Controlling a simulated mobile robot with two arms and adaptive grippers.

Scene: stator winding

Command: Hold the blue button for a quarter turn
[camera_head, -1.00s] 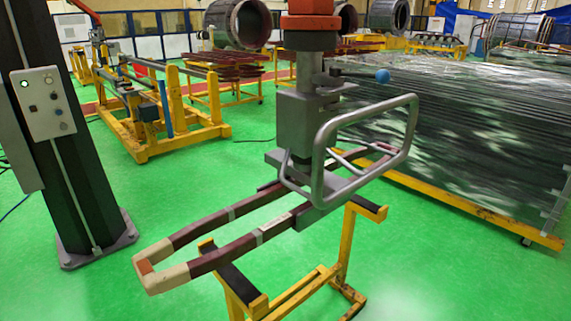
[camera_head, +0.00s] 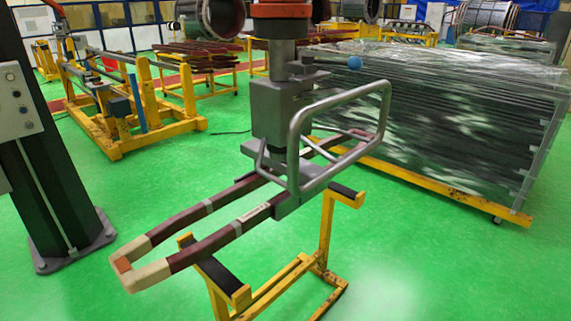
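A control panel (camera_head: 18,102) with several small round buttons is on a dark column at the left edge, partly cut off by the frame. The colours of its buttons are too small to tell for sure. A blue ball knob (camera_head: 354,63) sticks out to the right of the grey lifting device (camera_head: 277,110), which hangs from above in the middle. The device has a grey tube handle (camera_head: 340,105) and is at a long dark red coil (camera_head: 190,215) with pale ends. Neither of my grippers is in view.
A yellow stand (camera_head: 325,240) with black pads is under the coil. The dark column's foot (camera_head: 75,245) is at the left. A wrapped stack of bars (camera_head: 440,120) on a yellow frame fills the right. Green floor (camera_head: 110,180) is open between the column and the coil.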

